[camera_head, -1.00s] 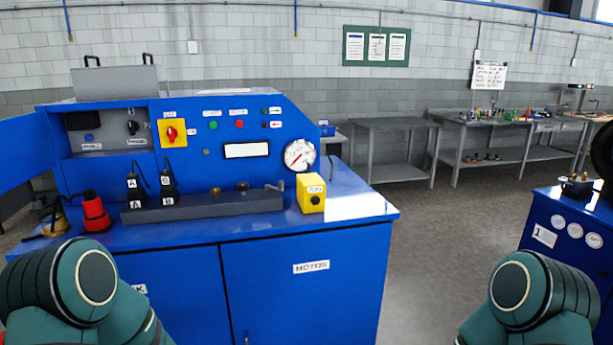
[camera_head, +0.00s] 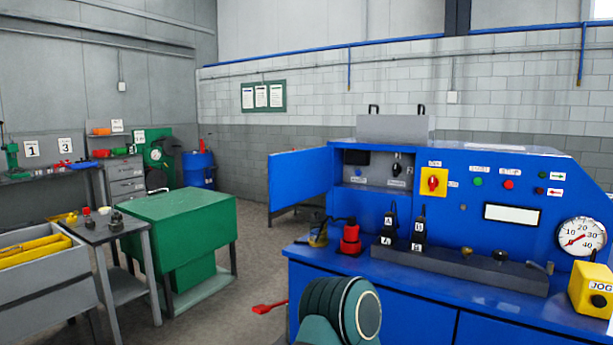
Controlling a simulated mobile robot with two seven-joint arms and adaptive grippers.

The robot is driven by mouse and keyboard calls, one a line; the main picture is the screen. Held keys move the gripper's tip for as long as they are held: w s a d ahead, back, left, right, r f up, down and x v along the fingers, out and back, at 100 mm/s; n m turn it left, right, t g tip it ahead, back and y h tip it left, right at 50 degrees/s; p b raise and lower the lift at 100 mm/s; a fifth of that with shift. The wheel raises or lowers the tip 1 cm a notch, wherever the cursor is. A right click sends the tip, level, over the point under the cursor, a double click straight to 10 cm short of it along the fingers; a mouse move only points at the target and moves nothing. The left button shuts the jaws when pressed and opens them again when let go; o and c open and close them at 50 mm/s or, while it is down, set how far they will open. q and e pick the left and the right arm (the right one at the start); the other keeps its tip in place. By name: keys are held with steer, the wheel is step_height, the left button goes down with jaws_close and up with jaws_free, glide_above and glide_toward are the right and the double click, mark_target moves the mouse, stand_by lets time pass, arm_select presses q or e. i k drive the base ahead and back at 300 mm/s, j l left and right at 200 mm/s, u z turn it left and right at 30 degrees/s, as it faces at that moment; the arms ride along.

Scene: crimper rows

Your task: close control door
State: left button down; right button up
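The control door (camera_head: 299,179) is a blue panel standing wide open, swung out to the left of the blue machine (camera_head: 560,170). The control recess (camera_head: 378,168) beside it is uncovered and shows a dark box and a black knob on a grey panel. A green and black part of one of my arms shows at the bottom centre, in front of the machine's lower cabinet. It is well below the door and apart from it. Neither gripper shows in the head view.
A red and black plug-like part (camera_head: 350,238) stands on the machine's ledge near the recess. A green cabinet (camera_head: 180,235), a grey side table (camera_head: 103,232) and a yellow tray (camera_head: 35,251) are on the left. A red tool (camera_head: 269,307) lies on the floor. Open floor lies left of the machine.

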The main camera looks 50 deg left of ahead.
mark_target(294, 178)
steer(key=k+j, duration=0.1)
steer(key=j, duration=0.45)
steer(key=k+j, duration=0.1)
steer(key=j, duration=0.45)
steer(key=k+j, duration=0.1)
steer(key=j, duration=0.45)
steer(key=k+j, duration=0.1)
steer(key=j, duration=0.45)
steer(key=k+j, duration=0.1)
steer(key=j, duration=0.45)
steer(key=k+j, duration=0.1)
steer(key=j, duration=0.45)
steer(key=k+j, duration=0.1)
steer(key=j, duration=0.45)
